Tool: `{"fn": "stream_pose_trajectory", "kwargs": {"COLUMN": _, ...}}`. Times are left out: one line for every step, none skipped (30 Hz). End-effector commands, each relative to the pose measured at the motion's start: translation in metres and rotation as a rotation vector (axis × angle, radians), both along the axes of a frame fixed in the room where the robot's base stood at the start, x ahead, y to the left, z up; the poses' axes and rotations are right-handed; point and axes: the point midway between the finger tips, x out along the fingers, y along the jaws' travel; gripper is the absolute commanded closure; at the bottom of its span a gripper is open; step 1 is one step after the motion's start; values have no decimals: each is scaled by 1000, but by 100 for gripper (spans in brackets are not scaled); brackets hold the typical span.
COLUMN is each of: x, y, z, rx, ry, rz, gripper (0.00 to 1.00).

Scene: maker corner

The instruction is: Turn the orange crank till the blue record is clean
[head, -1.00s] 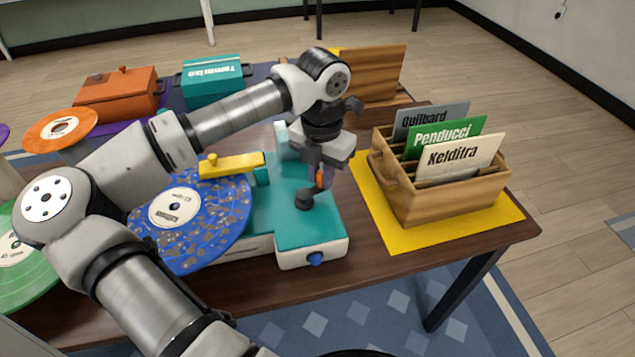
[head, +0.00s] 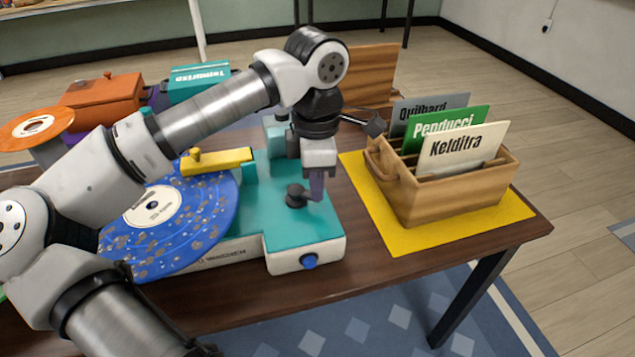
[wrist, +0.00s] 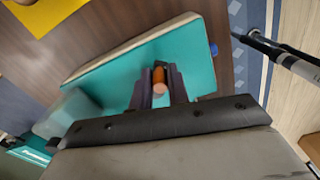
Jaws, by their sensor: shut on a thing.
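The blue record (head: 205,232) lies flat on the teal and white cleaning machine (head: 305,228), with brownish-grey specks scattered over its visible surface. My arm hides part of its left side. My gripper (head: 316,188) points down over the machine's right part, beside the crank's dark hub (head: 296,195). In the wrist view my gripper (wrist: 160,92) is shut on the orange crank handle (wrist: 159,77), which stands between the two fingers. In the head view the fingers hide the handle. A yellow bar (head: 225,160) reaches over the record's back edge.
A wooden crate (head: 450,192) with several labelled sleeves stands on a yellow mat (head: 400,240) to the right. An orange box (head: 100,98), a teal box (head: 199,80) and an orange record (head: 30,130) are at the back left. The table's front right is clear.

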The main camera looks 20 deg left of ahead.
Motion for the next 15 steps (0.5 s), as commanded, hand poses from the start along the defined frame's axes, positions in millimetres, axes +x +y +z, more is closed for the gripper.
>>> {"fn": "stream_pose_trajectory", "kwargs": {"x": -2, "y": 0, "z": -3, "rx": -1, "ry": -2, "rz": -45, "gripper": 100}}
{"fn": "stream_pose_trajectory", "kwargs": {"x": -3, "y": 0, "z": -2, "rx": -1, "ry": -1, "rz": -73, "gripper": 100}}
{"fn": "stream_pose_trajectory", "kwargs": {"x": -5, "y": 0, "z": -3, "rx": -1, "ry": 0, "rz": -111, "gripper": 100}}
{"fn": "stream_pose_trajectory", "kwargs": {"x": -6, "y": 0, "z": -3, "rx": -1, "ry": -1, "rz": -139, "gripper": 100}}
{"fn": "stream_pose_trajectory", "kwargs": {"x": -7, "y": 1, "z": -2, "rx": -1, "ry": -1, "rz": -168, "gripper": 100}}
{"fn": "stream_pose_trajectory", "kwargs": {"x": -8, "y": 1, "z": -2, "rx": -1, "ry": -1, "rz": -206, "gripper": 100}}
{"fn": "stream_pose_trajectory", "kwargs": {"x": -9, "y": 1, "z": -2, "rx": -1, "ry": -1, "rz": -234, "gripper": 100}}
{"fn": "stream_pose_trajectory", "kwargs": {"x": -10, "y": 2, "z": -3, "rx": -1, "ry": 0, "rz": -262, "gripper": 100}}
{"fn": "stream_pose_trajectory", "kwargs": {"x": -12, "y": 2, "z": -3, "rx": -2, "ry": -2, "rz": -300, "gripper": 100}}
{"fn": "stream_pose_trajectory", "kwargs": {"x": -13, "y": 2, "z": -2, "rx": -2, "ry": -2, "rz": -329, "gripper": 100}}
{"fn": "stream_pose_trajectory", "kwargs": {"x": -14, "y": 3, "z": -2, "rx": -2, "ry": -2, "rz": -357, "gripper": 100}}
{"fn": "stream_pose_trajectory", "kwargs": {"x": -15, "y": 4, "z": -2, "rx": -2, "ry": -1, "rz": -395, "gripper": 100}}
{"fn": "stream_pose_trajectory", "kwargs": {"x": -16, "y": 4, "z": -2, "rx": -2, "ry": -1, "rz": -423, "gripper": 100}}
{"fn": "stream_pose_trajectory", "kwargs": {"x": -17, "y": 5, "z": -2, "rx": -2, "ry": -2, "rz": -450, "gripper": 100}}
{"fn": "stream_pose_trajectory", "kwargs": {"x": -18, "y": 5, "z": -2, "rx": -2, "ry": -2, "rz": -487, "gripper": 100}}
